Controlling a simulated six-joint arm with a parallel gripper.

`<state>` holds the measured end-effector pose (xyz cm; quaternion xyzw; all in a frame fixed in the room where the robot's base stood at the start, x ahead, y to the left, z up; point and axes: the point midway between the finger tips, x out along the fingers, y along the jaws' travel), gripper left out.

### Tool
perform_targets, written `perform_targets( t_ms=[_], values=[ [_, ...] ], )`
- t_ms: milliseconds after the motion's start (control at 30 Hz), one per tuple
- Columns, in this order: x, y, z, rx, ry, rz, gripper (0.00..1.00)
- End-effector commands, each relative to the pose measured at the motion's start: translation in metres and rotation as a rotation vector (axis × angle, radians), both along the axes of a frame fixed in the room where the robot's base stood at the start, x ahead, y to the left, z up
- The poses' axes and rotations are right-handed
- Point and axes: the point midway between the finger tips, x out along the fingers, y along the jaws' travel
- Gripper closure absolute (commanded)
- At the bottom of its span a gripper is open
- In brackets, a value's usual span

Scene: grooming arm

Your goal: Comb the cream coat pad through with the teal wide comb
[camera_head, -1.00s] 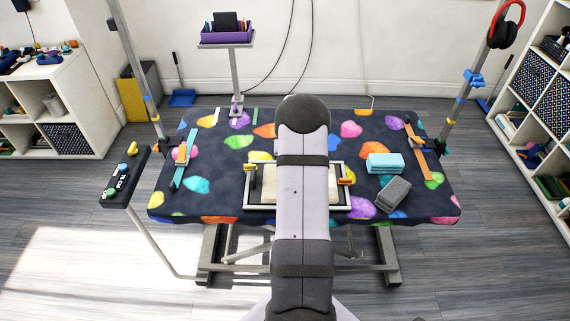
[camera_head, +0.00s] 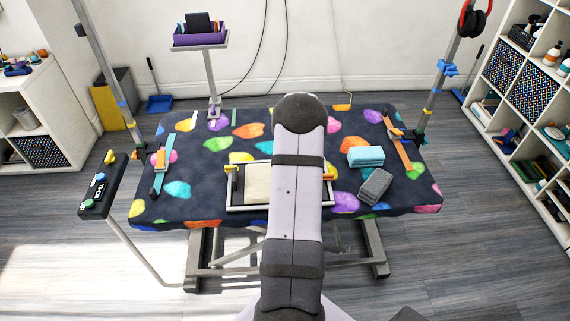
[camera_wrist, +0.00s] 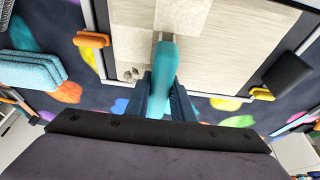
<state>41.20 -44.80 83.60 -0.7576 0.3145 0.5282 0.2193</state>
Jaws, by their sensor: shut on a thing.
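My gripper (camera_wrist: 163,96) is shut on the handle of the teal wide comb (camera_wrist: 163,68) in the wrist view. The comb's far end points onto the cream coat pad (camera_wrist: 240,42); I cannot tell whether its teeth touch. The pad shows a streaked area right of the comb and paler, mottled patches around and left of it. In the head view the pad (camera_head: 257,184) lies in a light frame (camera_head: 246,208) on the table. My own arm hides the gripper, the comb and part of the pad there.
The frame carries orange (camera_wrist: 92,39) and yellow (camera_wrist: 262,94) clips and a black block (camera_wrist: 289,73). Folded blue towels (camera_head: 366,156) and a grey block (camera_head: 375,186) lie to the right. Posts stand at both table sides. The patterned table (camera_head: 200,208) is clear at front left.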

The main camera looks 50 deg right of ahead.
Motion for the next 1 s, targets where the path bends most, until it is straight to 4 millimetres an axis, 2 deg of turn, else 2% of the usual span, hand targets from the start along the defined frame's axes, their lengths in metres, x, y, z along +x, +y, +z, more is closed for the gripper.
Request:
perform_targets(
  t_ms=[167,767,1000],
  values=[
    [-0.008,-0.005,-0.003,0.003,0.004,0.001,1.0],
    [-0.008,-0.005,-0.002,0.004,0.004,0.0,1.0],
    [-0.025,-0.022,-0.003,0.003,0.003,-0.003,1.0]
  ],
)
